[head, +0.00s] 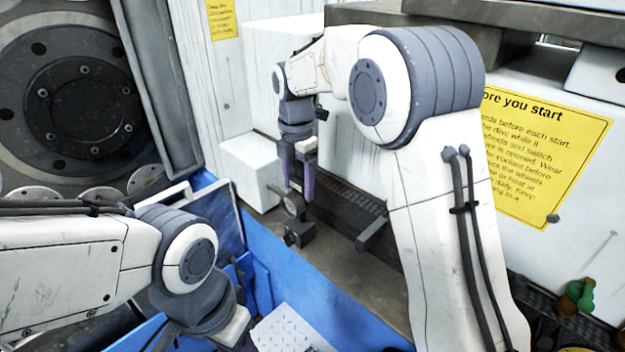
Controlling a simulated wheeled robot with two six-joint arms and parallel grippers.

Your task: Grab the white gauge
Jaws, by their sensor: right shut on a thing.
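My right gripper (299,188) points down in the middle of the head view, above a ledge beside a white block. Its fingers are shut on a small round gauge (293,206), which looks grey with a dark rim here, not clearly white. The gauge is at the fingertips, just above a small dark block (299,234); I cannot tell whether they touch. My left gripper (228,332) is low in the view, over the blue area, partly hidden by its own wrist. I cannot see its fingertips clearly.
A white box-like block (246,172) stands left of the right gripper. A dark slotted strip (345,215) and a grey bracket (372,232) lie to its right. A blue panel edge (320,305) runs in front. A patterned white sheet (287,330) lies below.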

